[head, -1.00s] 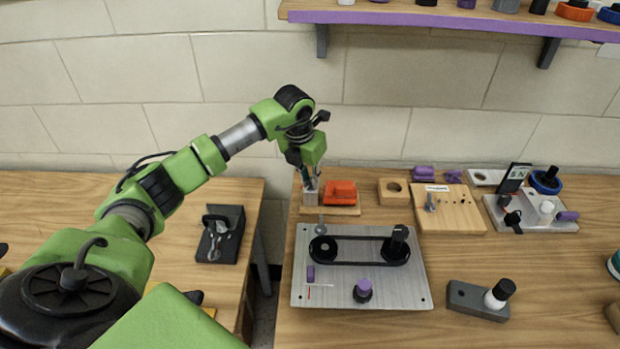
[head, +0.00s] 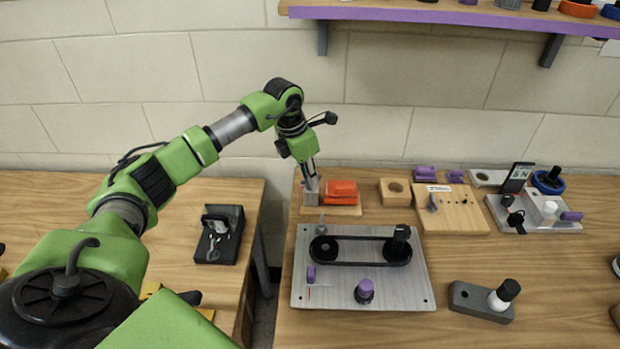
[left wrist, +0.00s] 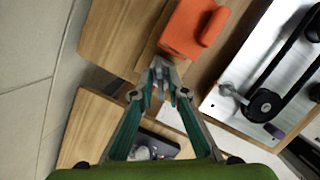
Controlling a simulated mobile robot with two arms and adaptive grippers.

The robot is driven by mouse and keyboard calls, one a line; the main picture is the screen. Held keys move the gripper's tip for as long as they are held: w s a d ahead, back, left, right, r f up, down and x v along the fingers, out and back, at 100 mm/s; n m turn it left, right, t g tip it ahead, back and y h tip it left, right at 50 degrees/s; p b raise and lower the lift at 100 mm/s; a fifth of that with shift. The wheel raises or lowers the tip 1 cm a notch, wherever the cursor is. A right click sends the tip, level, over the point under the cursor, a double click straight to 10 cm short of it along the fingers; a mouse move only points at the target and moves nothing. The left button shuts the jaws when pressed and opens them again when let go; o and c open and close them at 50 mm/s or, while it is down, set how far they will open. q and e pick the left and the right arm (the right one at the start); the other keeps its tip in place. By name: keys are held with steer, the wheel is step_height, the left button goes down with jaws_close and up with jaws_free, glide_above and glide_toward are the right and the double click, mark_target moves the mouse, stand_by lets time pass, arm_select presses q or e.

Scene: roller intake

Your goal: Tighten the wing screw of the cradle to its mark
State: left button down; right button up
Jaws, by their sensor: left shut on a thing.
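My left gripper (head: 313,182) is low over the left end of a small wooden board (head: 345,211) at the back left of the right-hand table. Its fingers are shut on a small grey piece (left wrist: 161,73), seen between the fingertips in the left wrist view. The fingers hide much of it, and I cannot tell whether it is the wing screw. An orange block (head: 341,191) sits on the same board, just right of the fingertips; it also shows in the left wrist view (left wrist: 190,28). I cannot make out a tightening mark here. My right gripper is not in view.
A metal plate (head: 400,291) with a black belt and grey knob (head: 321,229) lies in front of the board. A holed wooden block (head: 395,192) and a wooden board with a grey peg (head: 470,218) stand right. A gap separates the two tables.

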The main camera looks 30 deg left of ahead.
arm_select(q)
steer(key=shift+f+m+h+b, duration=0.1)
steer(key=shift+m+h+b, duration=0.2)
steer(key=shift+m, duration=1.1)
steer(key=shift+g, duration=0.3)
steer(key=shift+a+m, duration=0.1)
steer(key=shift+m, duration=1.4)
steer(key=shift+h+b, duration=0.3)
steer(key=shift+m+g, duration=0.4)
steer(key=shift+m, duration=0.3)
steer(key=c, duration=2.2)
jaws_free()
steer(key=shift+o, duration=0.2)
steer(key=shift+w, duration=0.1)
